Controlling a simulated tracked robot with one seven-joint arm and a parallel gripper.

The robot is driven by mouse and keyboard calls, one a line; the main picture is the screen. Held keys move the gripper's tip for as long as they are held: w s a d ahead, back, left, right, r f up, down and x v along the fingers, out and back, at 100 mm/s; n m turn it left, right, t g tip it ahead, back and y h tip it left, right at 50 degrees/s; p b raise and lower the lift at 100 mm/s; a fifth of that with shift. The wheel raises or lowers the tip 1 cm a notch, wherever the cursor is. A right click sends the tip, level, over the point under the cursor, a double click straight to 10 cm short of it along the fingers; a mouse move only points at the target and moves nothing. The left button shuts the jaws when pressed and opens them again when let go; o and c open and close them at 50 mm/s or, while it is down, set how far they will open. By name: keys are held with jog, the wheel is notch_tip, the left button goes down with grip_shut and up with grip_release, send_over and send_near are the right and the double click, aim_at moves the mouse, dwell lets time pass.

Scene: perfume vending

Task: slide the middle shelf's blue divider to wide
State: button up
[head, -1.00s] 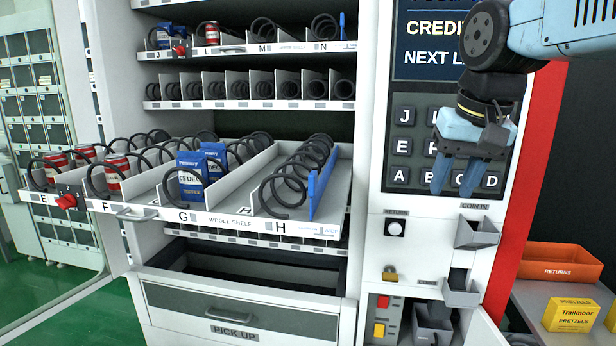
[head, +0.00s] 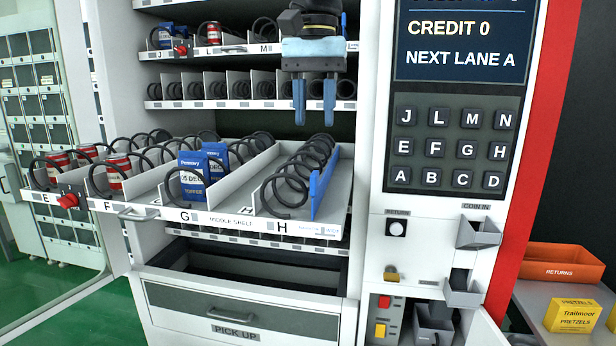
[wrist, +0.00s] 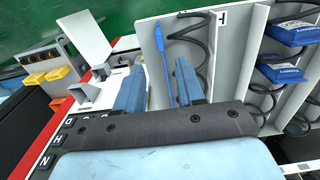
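The middle shelf (head: 232,221) is pulled out of the machine. Its blue divider (head: 320,187) stands upright in the right part of the shelf, just right of lane H's black coil (head: 285,183). Bare shelf floor lies between the divider and the shelf's right side. My gripper (head: 314,114) hangs fingers down above and behind the divider's front end, apart from it, open and empty. In the wrist view the divider (wrist: 162,62) shows as a thin blue strip between the two fingers of the gripper (wrist: 159,88), below them.
Blue boxes (head: 193,177) and red cans (head: 116,172) stand in the lanes to the left. The upper shelf (head: 230,104) is close behind my gripper. A keypad panel (head: 448,148) is at the right. An orange returns bin (head: 558,268) and yellow pretzel boxes (head: 572,314) are at lower right.

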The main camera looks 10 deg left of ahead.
aim_at(315, 172)
notch_tip(315, 172, down, 12)
jog(key=shift+r, duration=0.1)
dwell(0.4)
jog(key=shift+c, duration=0.3)
grip_shut()
